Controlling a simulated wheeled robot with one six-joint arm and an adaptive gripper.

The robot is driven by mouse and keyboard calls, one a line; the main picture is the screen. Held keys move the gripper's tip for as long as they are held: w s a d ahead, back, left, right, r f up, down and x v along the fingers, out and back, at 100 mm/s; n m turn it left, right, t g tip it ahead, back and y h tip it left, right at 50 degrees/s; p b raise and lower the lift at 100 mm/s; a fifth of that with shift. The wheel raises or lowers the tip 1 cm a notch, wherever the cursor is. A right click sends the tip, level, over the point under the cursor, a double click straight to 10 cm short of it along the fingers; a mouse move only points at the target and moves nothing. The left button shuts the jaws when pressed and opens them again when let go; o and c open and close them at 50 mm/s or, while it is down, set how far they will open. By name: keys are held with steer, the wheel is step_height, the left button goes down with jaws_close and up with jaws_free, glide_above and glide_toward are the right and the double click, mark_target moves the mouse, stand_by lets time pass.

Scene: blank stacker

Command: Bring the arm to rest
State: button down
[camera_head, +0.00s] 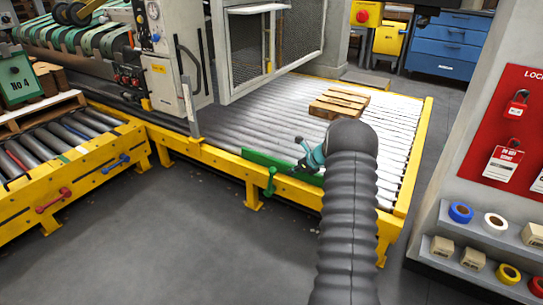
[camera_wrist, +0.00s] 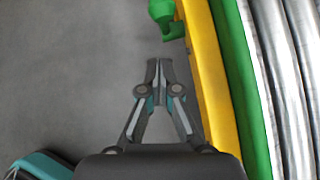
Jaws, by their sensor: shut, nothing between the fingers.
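My gripper (camera_wrist: 158,70) is in the middle of the wrist view, its two fingers together at the tips with nothing between them. It hangs over the grey floor, just left of the yellow conveyor frame (camera_wrist: 202,60) as seen there. In the head view my arm, in a dark ribbed sleeve, rises at the front edge of the roller conveyor (camera_head: 240,115). A small teal part of my arm end shows left of the sleeve's top. The fingers cannot be made out clearly in the head view.
A green bar (camera_head: 282,168) with a green handle (camera_head: 270,182) runs along the conveyor's front edge. A wooden pallet (camera_head: 339,102) lies on the rollers. A red lockout board (camera_head: 505,130) and shelves of tape rolls (camera_head: 461,212) stand at the right. Floor at front left is clear.

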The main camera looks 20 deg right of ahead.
steer(key=s+a+f+n+g, duration=0.3)
steer(key=s+a+n+g, duration=0.15)
steer(key=s+n, duration=0.65)
steer(key=s+a+r+n+t+h, duration=0.1)
steer(key=s+a+r+n+h, duration=0.1)
steer(key=s+a+r+n, duration=0.8)
steer(key=s+a+r+n+t+h, duration=0.1)
steer(key=s+a+r+n+h, duration=0.1)
steer(key=s+a+r+n, duration=0.8)
steer(key=s+a+r, duration=0.2)
steer(key=s+r, duration=0.2)
steer(key=s, duration=0.3)
steer(key=s+a+r, duration=0.3)
steer(key=s+r, duration=0.2)
steer(key=s, duration=0.2)
steer(key=shift+s+r+n+t, duration=0.25)
steer(key=shift+n+t, duration=0.05)
steer(key=shift+t, duration=0.05)
